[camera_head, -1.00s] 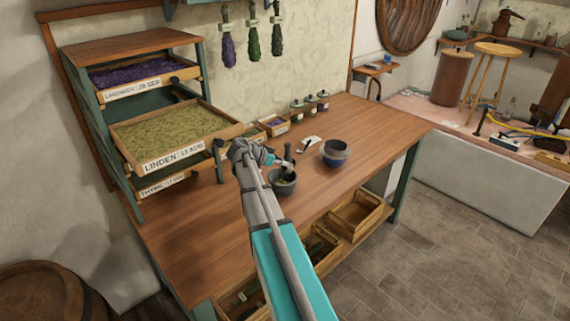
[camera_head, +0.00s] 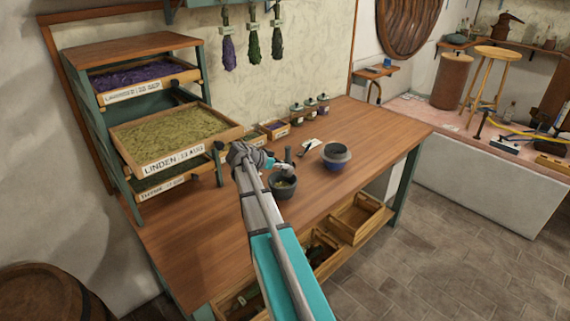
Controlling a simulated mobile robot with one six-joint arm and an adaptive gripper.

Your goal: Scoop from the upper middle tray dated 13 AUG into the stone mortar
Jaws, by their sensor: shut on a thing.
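The LINDEN tray (camera_head: 182,157), its label reading 13 AUG, is pulled out of the rack at the left and filled with yellow-green dried herb. The grey stone mortar (camera_head: 284,192) stands on the table, with a little yellow-green visible inside it and a dark pestle (camera_head: 288,154) standing up at its back. My gripper (camera_head: 272,163) is at the mortar's upper left, shut on a small pale-grey tool that looks like a scoop (camera_head: 285,168). The scoop's end is over the mortar opening; whether it holds herb is too small to tell.
Lavender (camera_head: 130,76) and thyme (camera_head: 160,186) trays sit above and below the linden tray. A blue-grey bowl (camera_head: 335,160) stands right of the mortar, a white card (camera_head: 311,143) behind. Small jars (camera_head: 310,105) line the wall. The table's right side is clear.

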